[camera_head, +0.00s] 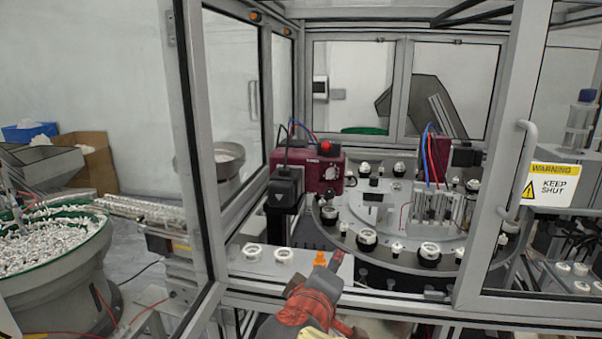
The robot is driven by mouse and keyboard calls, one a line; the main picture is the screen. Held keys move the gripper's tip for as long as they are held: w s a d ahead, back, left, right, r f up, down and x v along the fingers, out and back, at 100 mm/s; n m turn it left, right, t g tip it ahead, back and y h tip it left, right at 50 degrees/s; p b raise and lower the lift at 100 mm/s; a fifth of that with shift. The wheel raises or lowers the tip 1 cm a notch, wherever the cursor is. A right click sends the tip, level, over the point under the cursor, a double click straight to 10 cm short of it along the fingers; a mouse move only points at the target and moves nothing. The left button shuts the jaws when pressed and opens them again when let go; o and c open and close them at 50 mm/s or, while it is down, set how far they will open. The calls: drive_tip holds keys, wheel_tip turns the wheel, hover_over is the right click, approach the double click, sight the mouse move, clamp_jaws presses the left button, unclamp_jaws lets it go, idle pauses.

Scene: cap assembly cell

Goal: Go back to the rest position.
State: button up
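My gripper (328,265) is at the bottom centre, at the end of my red and dark arm. It reaches through the open front of the cell, over the right part of a pale flat plate. A small orange piece shows at its tip; I cannot tell whether it is a finger or a separate part. The view is from behind, so the finger gap is hidden. Two white ring-shaped caps (283,255) (252,250) lie on the plate (235,264), left of the gripper and apart from it.
A round indexing table (400,225) with white and black parts stands right of the gripper. A dark red machine head (318,172) is behind. Metal frame posts flank the opening; a door with a warning sign (553,183) is at right. A bowl feeder (60,250) stands at left.

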drive_tip(key=s+d+f+m+g+y+b, duration=0.15)
drive_tip(key=s+d+f+m+g, duration=0.3)
drive_tip(key=s+f, duration=0.55)
drive_tip(key=s+d+f+m+g+y+b, duration=0.1)
drive_tip(key=s+d+f+m+g+y, duration=0.3)
drive_tip(key=s+f, duration=0.55)
drive_tip(key=s+d+r+m+h, duration=0.1)
drive_tip(key=s+d+r+h, duration=0.1)
drive_tip(key=d, duration=0.3)
drive_tip(key=shift+s+d+r+t, duration=0.15)
drive_tip(key=shift+r+t, duration=0.2)
drive_tip(key=shift+r, duration=0.05)
drive_tip(key=shift+m, duration=0.25)
drive_tip(key=shift+c, duration=0.5)
drive_tip(key=shift+c, duration=0.5)
